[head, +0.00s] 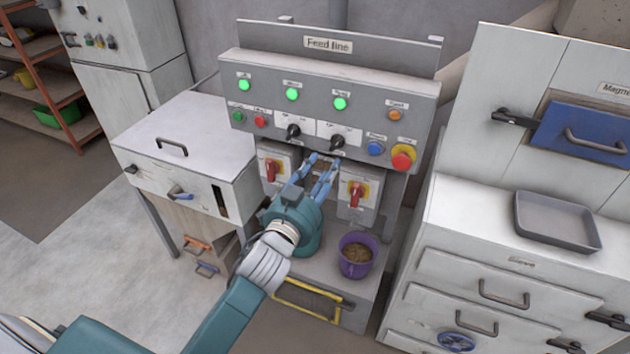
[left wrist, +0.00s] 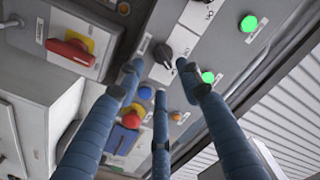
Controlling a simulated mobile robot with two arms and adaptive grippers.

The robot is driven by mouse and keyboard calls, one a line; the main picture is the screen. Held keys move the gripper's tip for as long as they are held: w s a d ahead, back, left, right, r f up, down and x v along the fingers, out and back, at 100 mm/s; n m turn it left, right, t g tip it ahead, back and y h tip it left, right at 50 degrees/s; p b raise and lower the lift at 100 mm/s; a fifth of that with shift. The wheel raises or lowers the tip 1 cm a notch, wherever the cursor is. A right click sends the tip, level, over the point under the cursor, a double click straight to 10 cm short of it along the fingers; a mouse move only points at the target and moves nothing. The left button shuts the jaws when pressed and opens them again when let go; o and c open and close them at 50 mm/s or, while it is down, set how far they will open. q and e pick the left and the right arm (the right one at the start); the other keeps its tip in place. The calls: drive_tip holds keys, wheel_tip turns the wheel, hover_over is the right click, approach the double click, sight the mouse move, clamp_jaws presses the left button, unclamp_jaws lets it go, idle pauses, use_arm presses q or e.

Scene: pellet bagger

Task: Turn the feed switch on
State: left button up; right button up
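The grey "Feed line" panel (head: 327,75) carries two black rotary switches, a left one (head: 293,131) and a right one (head: 337,143). Their small labels are too blurred to tell which is the feed switch. My left gripper (head: 322,168) is just below the right switch, its blue fingers pointing up at the panel. In the left wrist view the same right switch (left wrist: 163,55) lies ahead, near the fingertips of my left gripper (left wrist: 160,80). The three fingers are spread and empty, apparently apart from the knob. My right gripper is not in view.
Red-and-yellow isolator switches (head: 271,168) (head: 356,193) sit below the panel on both sides of the hand. A red emergency stop (head: 403,157) and blue button (head: 376,148) are right of the switch. Green lamps (head: 340,104) glow above. A purple bucket (head: 357,257) stands below.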

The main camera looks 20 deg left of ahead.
use_arm(q)
drive_tip(key=s, duration=0.5)
drive_tip(key=shift+a, duration=0.1)
